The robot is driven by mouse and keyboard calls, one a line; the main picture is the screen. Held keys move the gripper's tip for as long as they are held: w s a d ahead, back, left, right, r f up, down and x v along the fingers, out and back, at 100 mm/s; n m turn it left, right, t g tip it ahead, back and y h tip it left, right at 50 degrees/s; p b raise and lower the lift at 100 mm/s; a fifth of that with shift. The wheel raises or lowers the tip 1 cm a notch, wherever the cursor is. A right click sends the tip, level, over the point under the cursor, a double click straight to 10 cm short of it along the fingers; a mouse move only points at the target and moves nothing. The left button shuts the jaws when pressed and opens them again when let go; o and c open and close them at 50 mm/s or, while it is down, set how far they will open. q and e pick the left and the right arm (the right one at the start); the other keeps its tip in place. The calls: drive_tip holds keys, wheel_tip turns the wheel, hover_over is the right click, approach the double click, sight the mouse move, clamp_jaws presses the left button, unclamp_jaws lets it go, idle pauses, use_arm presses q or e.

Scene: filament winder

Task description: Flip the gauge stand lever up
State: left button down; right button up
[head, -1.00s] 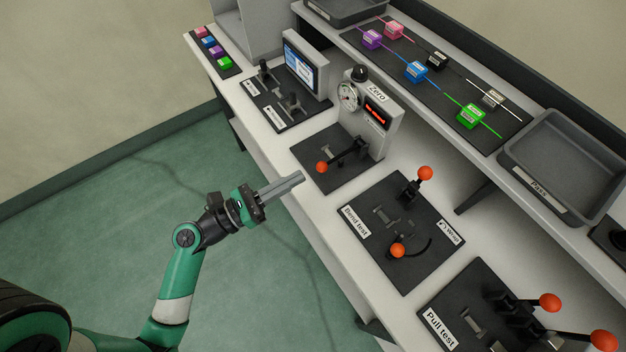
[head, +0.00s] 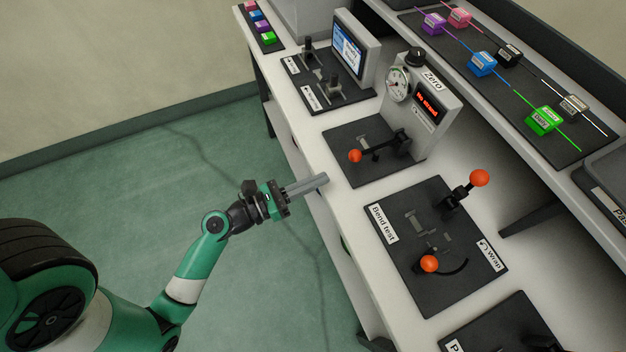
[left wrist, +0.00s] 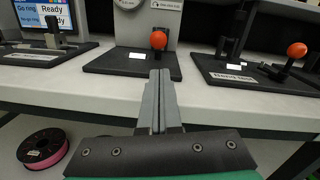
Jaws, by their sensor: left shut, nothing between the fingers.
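The gauge stand (head: 432,112) is a grey box with a round dial, a black knob and a red display, on a black base plate (head: 345,140). Its black lever lies roughly level and ends in an orange ball (head: 355,156) pointing toward the bench's front edge. The ball also shows in the left wrist view (left wrist: 158,40), straight ahead beyond the fingertips. My left gripper (head: 324,178) is shut and empty at the bench's front edge, short of the ball and apart from it. My right gripper is not in view.
The bend test plate (head: 408,268) with two orange-ball levers is at the right of the gauge stand. A screen unit (head: 350,45) stands at its left. A shelf with coloured blocks (head: 483,63) runs behind. A pink spool (left wrist: 42,148) shows under the bench.

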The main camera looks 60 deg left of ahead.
sight(341, 177)
use_arm(q)
drive_tip(key=w, duration=0.6)
drive_tip(key=shift+w+d+r, duration=0.15)
drive_tip(key=shift+w+d, duration=0.05)
drive_tip(key=shift+w, duration=0.15)
